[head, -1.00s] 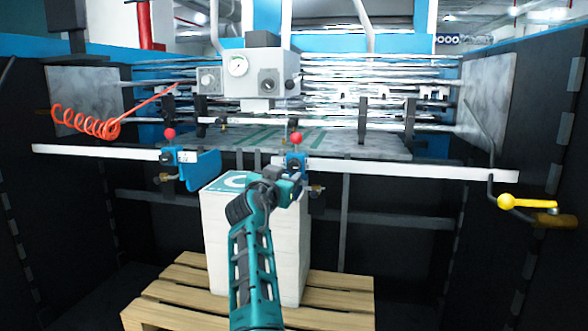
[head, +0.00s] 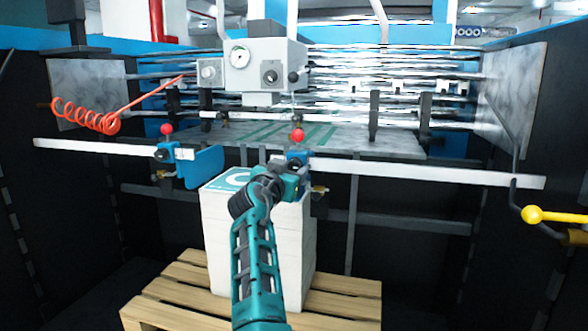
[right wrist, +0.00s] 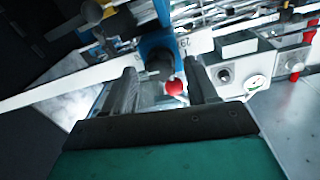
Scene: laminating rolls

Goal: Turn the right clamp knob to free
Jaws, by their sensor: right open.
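The right clamp (head: 297,158) is a blue block on the white rail, topped by a red ball knob (head: 298,135). A brass knob (head: 319,189) shows below it. My right gripper (head: 292,178) is at this clamp, and its teal arm hides part of it. In the right wrist view, the open fingers (right wrist: 162,72) lie either side of the red ball knob (right wrist: 174,87); I cannot tell whether they touch it. The blue clamp (right wrist: 157,45) is just beyond the fingers, and the brass knob (right wrist: 92,11) is off to the upper left. My left gripper is not in view.
The white rail (head: 430,173) runs across the front. A left clamp (head: 167,152) with its own red ball and blue plate sits on it. A paper stack (head: 222,245) on a pallet (head: 170,292) stands below. A yellow-handled crank (head: 535,215) is at right.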

